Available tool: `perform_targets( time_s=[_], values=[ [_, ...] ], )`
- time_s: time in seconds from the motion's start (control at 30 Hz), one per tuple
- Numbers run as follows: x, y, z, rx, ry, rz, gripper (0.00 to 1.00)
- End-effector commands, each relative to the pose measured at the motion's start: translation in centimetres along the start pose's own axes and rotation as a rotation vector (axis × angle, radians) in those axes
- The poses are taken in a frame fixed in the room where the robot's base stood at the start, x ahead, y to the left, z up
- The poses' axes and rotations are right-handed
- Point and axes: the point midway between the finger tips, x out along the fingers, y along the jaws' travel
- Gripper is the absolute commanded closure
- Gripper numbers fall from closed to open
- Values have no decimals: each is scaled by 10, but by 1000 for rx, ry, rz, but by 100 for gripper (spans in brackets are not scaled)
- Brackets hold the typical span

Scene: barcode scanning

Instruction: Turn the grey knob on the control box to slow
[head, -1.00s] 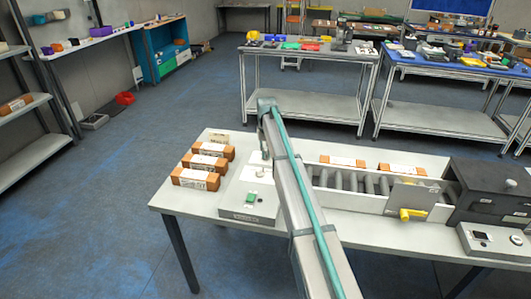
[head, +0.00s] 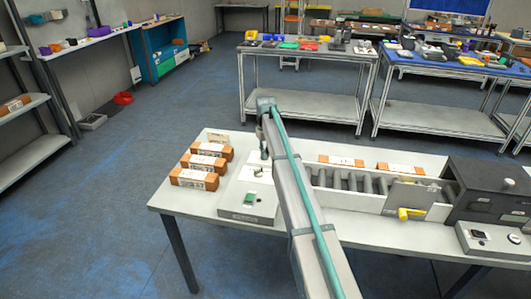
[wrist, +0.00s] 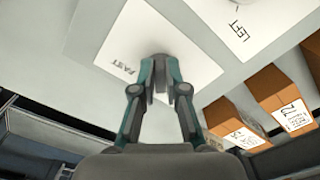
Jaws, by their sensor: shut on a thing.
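The pale control box (head: 243,215) stands on the near table, left of my arm, with a green button (head: 248,199) on top. In the wrist view, the grey knob (wrist: 159,72) sits on a white label (wrist: 145,35) and is partly hidden by my fingers. The word FAST (wrist: 125,68) shows on the label to the left of the knob. No word slow is visible. My gripper (wrist: 161,88) is shut on the knob from both sides. In the head view, my gripper (head: 264,150) is small and partly hidden by my arm.
Several orange-brown boxes with white labels (head: 196,178) lie left of the control box. Another label reads LEFT (wrist: 237,28).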

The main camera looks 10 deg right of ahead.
Motion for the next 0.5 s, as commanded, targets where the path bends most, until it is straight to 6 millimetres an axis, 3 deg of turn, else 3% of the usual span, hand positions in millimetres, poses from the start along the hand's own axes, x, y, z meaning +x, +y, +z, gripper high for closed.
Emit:
perform_targets(
  time_s=[0.07,0.1,0.23,0.5],
  values=[
    [-1,0,-1,-1,2,1,100],
    [-1,0,-1,-1,2,1,84],
    [0,0,-1,-1,2,1,63],
    [0,0,0,0,1,0,62]
  ],
)
